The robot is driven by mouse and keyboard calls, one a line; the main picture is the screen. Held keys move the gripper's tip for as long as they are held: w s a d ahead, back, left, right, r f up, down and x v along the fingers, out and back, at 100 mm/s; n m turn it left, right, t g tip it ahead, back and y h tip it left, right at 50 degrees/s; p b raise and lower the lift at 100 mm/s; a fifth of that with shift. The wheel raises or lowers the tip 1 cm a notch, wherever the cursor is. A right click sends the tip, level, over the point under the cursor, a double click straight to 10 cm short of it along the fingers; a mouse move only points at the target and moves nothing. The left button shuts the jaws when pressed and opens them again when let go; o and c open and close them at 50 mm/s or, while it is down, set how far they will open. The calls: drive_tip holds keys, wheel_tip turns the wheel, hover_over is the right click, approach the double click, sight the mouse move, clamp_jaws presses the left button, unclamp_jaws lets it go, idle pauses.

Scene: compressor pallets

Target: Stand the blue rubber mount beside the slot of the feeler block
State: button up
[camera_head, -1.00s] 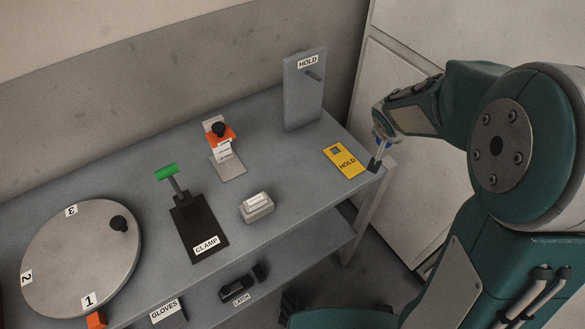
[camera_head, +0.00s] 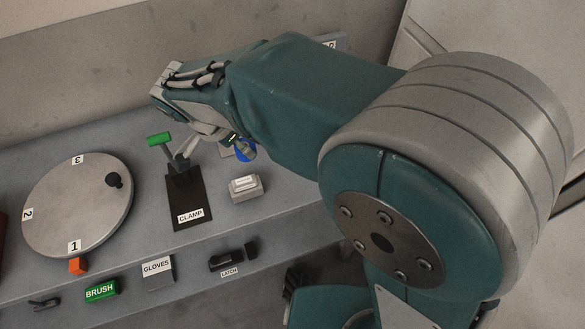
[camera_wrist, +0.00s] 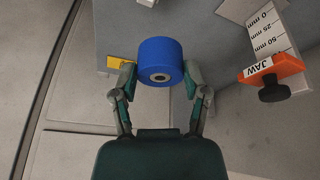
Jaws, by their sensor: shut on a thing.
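The blue rubber mount (camera_wrist: 158,50), a short cylinder with a dark-centred hole in its visible end face, sits between the two fingers of my gripper (camera_wrist: 160,76) in the wrist view. The gripper is shut on it. In the head view only a bit of the blue mount (camera_head: 243,147) shows below my arm, above the bench; most of the gripper is hidden there. A small grey block with a pale raised top (camera_head: 245,187) stands on the bench right of the clamp. It may be the feeler block; I cannot make out a slot in it.
The black CLAMP plate (camera_head: 188,200) with its green-handled lever stands left of the grey block. A numbered round disc (camera_head: 78,205) lies further left. The orange JAW gauge (camera_wrist: 272,72) and part of a yellow card (camera_wrist: 115,62) show in the wrist view. A lower shelf holds labelled items.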

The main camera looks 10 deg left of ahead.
drive_tip(key=w+d+f, duration=0.1)
drive_tip(key=d+f, duration=0.1)
drive_tip(key=w+d+f, duration=0.2)
drive_tip(key=d+f, duration=0.1)
drive_tip(key=w+d+f, duration=0.2)
drive_tip(key=d, duration=0.1)
drive_tip(key=shift+d+f, duration=0.25)
drive_tip(key=shift+f, duration=0.1)
drive_tip(key=shift+w+d+f, duration=0.2)
drive_tip(key=shift+w+f, duration=0.05)
drive_tip(key=shift+f, duration=0.25)
drive_tip(key=x, duration=0.3)
drive_tip(key=shift+s+a+f, duration=0.15)
drive_tip(key=shift+s+f, duration=0.05)
drive_tip(key=shift+f, duration=0.3)
drive_tip(key=o, duration=1.3)
drive_tip(key=shift+r, duration=0.1)
